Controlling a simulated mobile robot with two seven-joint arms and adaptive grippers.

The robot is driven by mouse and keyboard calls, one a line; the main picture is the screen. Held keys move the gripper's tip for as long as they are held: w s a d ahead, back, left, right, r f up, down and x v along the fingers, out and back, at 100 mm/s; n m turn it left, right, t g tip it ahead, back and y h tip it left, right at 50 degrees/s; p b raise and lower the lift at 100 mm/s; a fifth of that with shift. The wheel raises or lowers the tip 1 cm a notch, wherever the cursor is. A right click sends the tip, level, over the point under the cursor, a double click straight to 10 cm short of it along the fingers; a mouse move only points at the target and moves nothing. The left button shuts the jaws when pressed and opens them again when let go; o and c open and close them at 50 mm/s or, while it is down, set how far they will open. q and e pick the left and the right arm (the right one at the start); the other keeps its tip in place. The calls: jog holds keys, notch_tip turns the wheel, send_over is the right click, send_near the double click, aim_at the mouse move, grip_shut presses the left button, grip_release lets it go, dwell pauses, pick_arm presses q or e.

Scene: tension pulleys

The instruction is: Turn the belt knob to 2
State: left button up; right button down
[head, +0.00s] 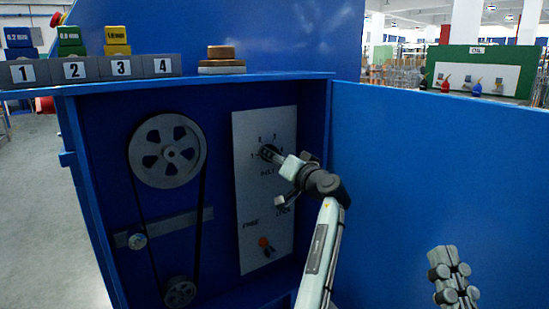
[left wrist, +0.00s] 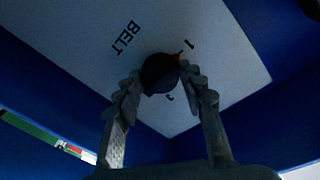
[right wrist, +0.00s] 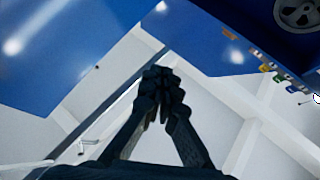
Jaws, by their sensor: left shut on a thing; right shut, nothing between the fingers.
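The dark belt knob (left wrist: 158,74) sits on a pale panel (left wrist: 235,50) with the word BELT beside it. A red mark on the knob's edge lies close to a numeral that looks like 1. A numeral that looks like 3 shows below the knob. My left gripper (left wrist: 160,85) is shut on the knob, one finger on each side. In the head view the left gripper (head: 279,157) reaches the upper dial of the panel and covers part of it. My right gripper (head: 455,277) is shut and empty, in front of the blue door; its closed fingers show in the right wrist view (right wrist: 162,92).
Two pulleys (head: 167,151) with a belt are left of the panel. The open blue door (head: 430,175) stands to the right. Numbered blocks (head: 75,71) and a stacked brown-and-white piece (head: 222,54) are on top.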

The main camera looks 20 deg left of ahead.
jog(key=w+d+f+g+h+p, duration=0.1)
jog(key=d+f+g+h+p, duration=0.1)
jog(key=f+g, duration=0.45)
jog(key=w+d+f+g+h+p, duration=0.2)
jog(key=d+f+g+h+p, duration=0.1)
jog(key=f, duration=0.7)
jog(key=s+d+f+m+g+h+p, duration=0.2)
jog(key=s+d+f+g+h+p, duration=0.25)
jog(key=s+d+f+g, duration=0.75)
pick_arm(q)
jog(key=shift+r+m+g+p, duration=0.1)
jog(key=shift+m+g+p, duration=0.45)
jog(key=shift+m, duration=2.25)
jog(key=shift+m+g+p, duration=0.15)
jog(key=shift+m+p, duration=0.7)
jog(key=shift+m, duration=1.95)
pick_arm(e)
notch_tip(320, 180, down, 8)
jog(key=d+t, duration=0.1)
jog(key=shift+d, duration=0.15)
jog(key=shift+s, duration=0.1)
